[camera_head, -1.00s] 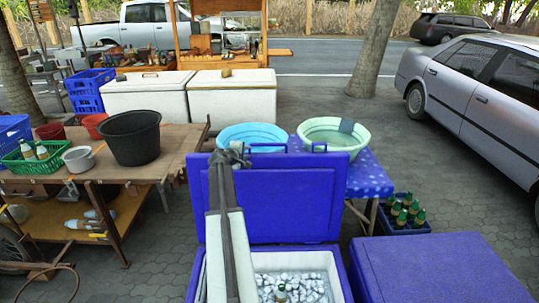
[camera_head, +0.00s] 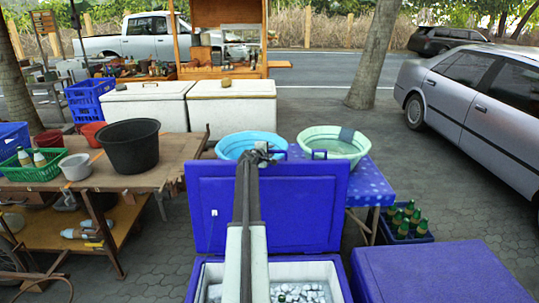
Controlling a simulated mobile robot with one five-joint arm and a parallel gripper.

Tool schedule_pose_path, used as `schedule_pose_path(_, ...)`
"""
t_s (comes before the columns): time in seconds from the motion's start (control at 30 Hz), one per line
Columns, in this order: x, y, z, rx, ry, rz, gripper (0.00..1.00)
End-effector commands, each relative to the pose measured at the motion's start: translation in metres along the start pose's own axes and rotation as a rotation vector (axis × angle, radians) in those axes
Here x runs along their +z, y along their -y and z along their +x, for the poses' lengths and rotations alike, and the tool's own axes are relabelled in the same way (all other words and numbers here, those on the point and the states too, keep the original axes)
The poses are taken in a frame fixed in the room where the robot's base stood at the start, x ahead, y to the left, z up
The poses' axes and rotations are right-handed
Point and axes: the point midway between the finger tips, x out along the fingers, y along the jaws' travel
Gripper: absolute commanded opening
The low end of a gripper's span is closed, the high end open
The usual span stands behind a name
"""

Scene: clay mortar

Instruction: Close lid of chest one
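A blue chest (camera_head: 345,284) stands open right in front of me, with ice and a green bottle top inside its white interior. Its blue lid (camera_head: 305,207) stands upright at the back of the chest. My arm reaches forward over the chest, and my gripper (camera_head: 261,152) is at the lid's top edge, left of the middle. It is small and dark, so I cannot tell whether its fingers are open or shut, or whether it touches the lid. My arm hides part of the lid and of the interior.
A second blue chest (camera_head: 440,272) is shut at the right. Behind the lid, a blue basin (camera_head: 240,142) and a green basin (camera_head: 345,148) stand on a dotted table (camera_head: 372,183). A bottle crate (camera_head: 408,238) is on the ground. A wooden table (camera_head: 160,178) is at left.

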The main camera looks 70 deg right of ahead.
Motion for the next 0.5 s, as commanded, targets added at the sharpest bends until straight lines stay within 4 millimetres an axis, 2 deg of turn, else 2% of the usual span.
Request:
schedule_pose_path(0.13,0.0000,-0.0003,-0.0010,0.000,-0.001,0.000,0.27)
schedule_pose_path(0.23,-0.0002,-0.0003,-0.0012,0.000,-0.001,0.000,0.00)
schedule_pose_path(0.5,-0.0007,0.0000,-0.0016,-0.001,-0.001,0.000,0.00)
